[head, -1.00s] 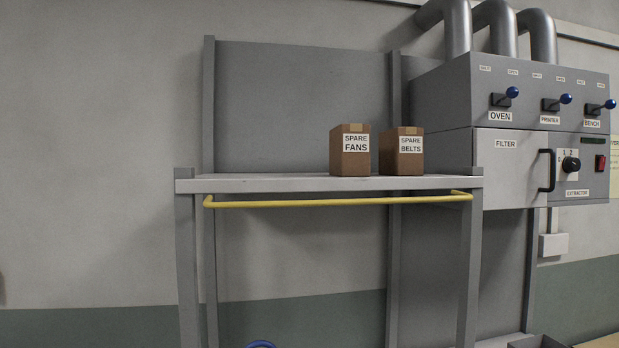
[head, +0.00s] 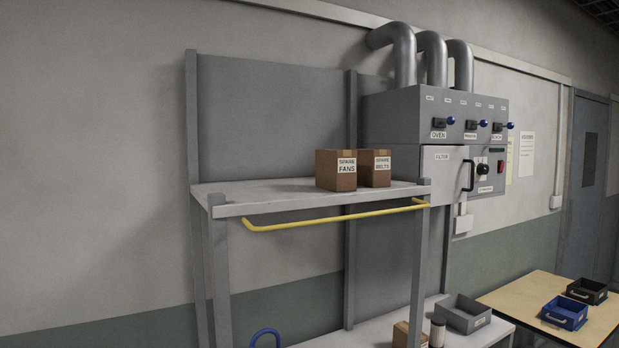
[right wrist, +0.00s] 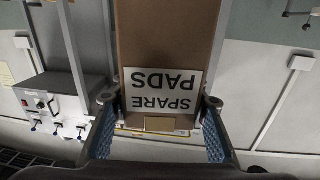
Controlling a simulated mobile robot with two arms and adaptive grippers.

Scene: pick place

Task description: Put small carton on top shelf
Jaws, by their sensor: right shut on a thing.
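My right gripper (right wrist: 158,102) is shut on a brown carton (right wrist: 168,38) labelled SPARE PADS, seen in the right wrist view. Its label is upside down there, and a finger lies on each side of it. The top shelf (head: 250,199) is in the head view, a pale board on grey posts with a yellow bar (head: 330,218) along its front. Neither gripper nor the held carton shows in the head view. My left gripper is out of sight.
The SPARE FANS carton (head: 336,181) and SPARE BELTS carton (head: 376,178) stand on the shelf's right half; its left half is clear. A control cabinet (head: 400,117) adjoins at right. Below are a grey bin (head: 462,318) and another carton (head: 401,336). A table (head: 510,293) holds trays.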

